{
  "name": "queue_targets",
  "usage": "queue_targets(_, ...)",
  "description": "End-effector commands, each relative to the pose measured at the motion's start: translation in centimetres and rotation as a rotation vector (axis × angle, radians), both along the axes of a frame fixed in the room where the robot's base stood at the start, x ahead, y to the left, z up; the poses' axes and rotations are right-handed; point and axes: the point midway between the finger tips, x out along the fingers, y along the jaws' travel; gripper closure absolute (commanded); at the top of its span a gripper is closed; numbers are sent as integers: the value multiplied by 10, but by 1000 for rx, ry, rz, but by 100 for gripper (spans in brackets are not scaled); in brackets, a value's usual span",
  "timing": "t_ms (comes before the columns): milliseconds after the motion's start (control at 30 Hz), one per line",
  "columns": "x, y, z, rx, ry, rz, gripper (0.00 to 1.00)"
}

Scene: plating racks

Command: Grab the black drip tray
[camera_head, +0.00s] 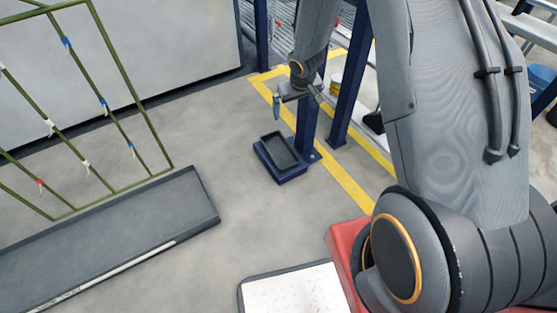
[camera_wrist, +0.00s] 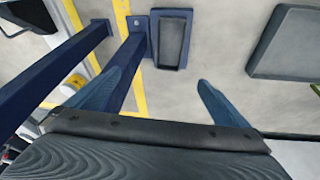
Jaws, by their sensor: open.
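The black drip tray (camera_head: 279,151) is a shallow rectangular tray on a dark blue base (camera_head: 289,177) low on the floor, beside a blue post, in the head view. In the wrist view the tray (camera_wrist: 171,42) sits at the top centre within the blue base (camera_wrist: 158,64). My gripper (camera_head: 294,98) is up above and slightly right of the tray in the head view. In the wrist view its two blue fingers (camera_wrist: 158,92) are spread wide with nothing between them, and the tray lies beyond the fingertips, apart from them.
Blue posts (camera_head: 308,115) stand close to the tray's right, by yellow floor lines (camera_head: 347,183). A green wire rack (camera_head: 117,63) stands over a long grey trough (camera_head: 110,240) at left. A white-topped platform (camera_head: 290,291) is at the bottom. Floor left of the tray is clear.

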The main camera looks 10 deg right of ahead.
Motion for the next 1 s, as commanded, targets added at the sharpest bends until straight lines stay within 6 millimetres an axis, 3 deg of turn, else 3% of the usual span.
queue_targets(33,11,1,-36,5,-1,8,0)
queue_targets(200,40,5,-117,27,-16,38,0)
queue_targets(400,67,11,-205,58,-27,71,0)
queue_targets(500,75,14,-238,71,-29,83,0)
queue_targets(633,81,17,-264,84,-33,95,0)
queue_targets(1000,93,21,-297,89,-35,102,0)
